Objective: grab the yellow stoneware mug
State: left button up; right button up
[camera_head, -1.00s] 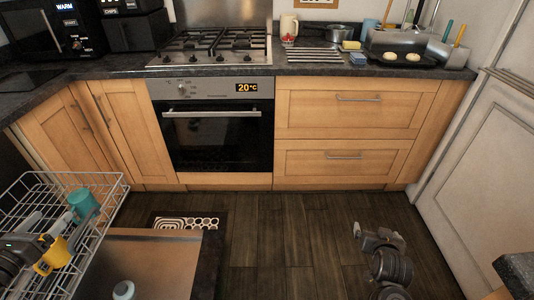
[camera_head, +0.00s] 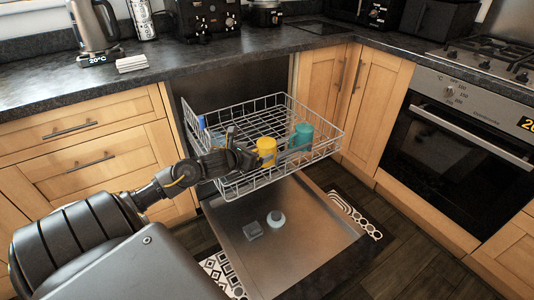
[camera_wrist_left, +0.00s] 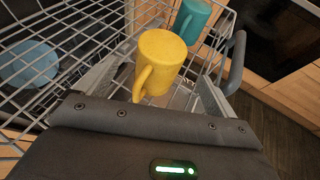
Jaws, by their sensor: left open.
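The yellow mug (camera_head: 266,147) sits in the upper wire rack of the open dishwasher. It also shows in the left wrist view (camera_wrist_left: 163,58), where its closed yellow end faces up and its handle points toward my gripper. My left gripper (camera_head: 248,157) is at the left of the mug in the head view. Its fingers (camera_wrist_left: 158,85) are open, one on either side of the mug in the wrist view. I cannot tell whether they touch it. My right gripper is not in view.
A teal mug (camera_head: 302,134) stands just right of the yellow one. The wire rack (camera_head: 322,152) surrounds both, above the lowered dishwasher door (camera_head: 310,240). A light blue round thing (camera_wrist_left: 28,65) shows at the wrist view's left. Cupboards (camera_head: 85,150) flank the dishwasher.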

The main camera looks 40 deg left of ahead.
aim_at(260, 149)
pick_arm(q)
jog(key=shift+x, duration=2.55)
jog(key=shift+r, duration=0.1)
jog(key=c, duration=1.3)
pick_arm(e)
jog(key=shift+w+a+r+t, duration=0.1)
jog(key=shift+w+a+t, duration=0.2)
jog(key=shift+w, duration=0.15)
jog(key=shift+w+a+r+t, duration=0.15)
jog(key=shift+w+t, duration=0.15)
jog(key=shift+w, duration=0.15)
